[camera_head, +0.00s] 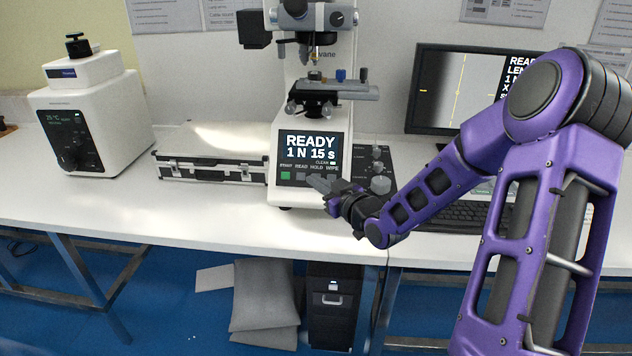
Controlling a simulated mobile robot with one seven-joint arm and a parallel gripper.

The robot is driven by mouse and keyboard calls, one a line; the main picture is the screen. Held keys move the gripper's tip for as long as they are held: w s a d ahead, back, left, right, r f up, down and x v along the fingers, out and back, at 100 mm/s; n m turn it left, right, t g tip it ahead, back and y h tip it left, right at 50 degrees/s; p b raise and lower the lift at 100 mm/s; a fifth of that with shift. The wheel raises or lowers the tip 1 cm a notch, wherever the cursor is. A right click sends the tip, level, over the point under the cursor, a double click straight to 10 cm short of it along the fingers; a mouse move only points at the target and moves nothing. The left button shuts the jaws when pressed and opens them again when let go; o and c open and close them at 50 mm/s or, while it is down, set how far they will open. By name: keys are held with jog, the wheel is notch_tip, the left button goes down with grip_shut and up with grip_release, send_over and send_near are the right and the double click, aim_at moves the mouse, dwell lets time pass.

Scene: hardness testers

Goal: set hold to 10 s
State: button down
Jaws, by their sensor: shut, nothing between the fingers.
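The hardness tester (279,135) stands upright on the white bench in the middle of the head view. Its display (309,146) reads "READY", "1 N 15 s", with "CLEAN" in small text below. Under the display is a row of buttons labelled START, READ, HOLD and WIPE. The START button (285,175) is green. My gripper (318,182) is shut and empty, with its fingertips in front of the button row near the HOLD label. The fingers partly cover the buttons there, and I cannot tell whether they touch the panel.
A monitor (440,85) and keyboard (462,215) are behind my arm. A silver case (205,170) lies left of the tester, and a white device (95,120) stands farther left. The front left bench is clear.

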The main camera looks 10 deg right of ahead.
jog(key=shift+w+d+f+b, duration=0.25)
jog(key=shift+w+f, duration=0.15)
jog(key=shift+w, duration=0.2)
jog(key=shift+w+d+f+b, duration=0.1)
jog(key=shift+w+f+b, duration=0.2)
jog(key=shift+w, duration=0.25)
jog(key=shift+w+d+f+b, duration=0.2)
jog(key=shift+w+f, duration=0.25)
jog(key=shift+w, duration=0.15)
dwell(0.8)
jog(key=shift+w+d+f, duration=0.1)
jog(key=shift+w+f, duration=0.1)
jog(key=shift+w, duration=0.15)
jog(key=shift+w+d+f, duration=0.1)
jog(key=shift+w+f, duration=0.05)
jog(key=shift+w, duration=0.1)
dwell(0.5)
dwell(0.4)
jog(key=shift+s+a+r, duration=0.2)
jog(key=shift+s+r, duration=0.2)
jog(key=shift+s, duration=0.2)
jog(key=shift+s+a+r+p, duration=0.25)
jog(key=shift+s+r, duration=0.15)
jog(key=shift+s, duration=0.3)
jog(key=shift+s+a+r+p, duration=0.2)
jog(key=shift+s+r, duration=0.25)
jog(key=shift+s, duration=0.2)
jog(key=shift+s+a+r+p, duration=0.25)
jog(key=shift+s+r, duration=0.15)
jog(key=shift+s, duration=0.3)
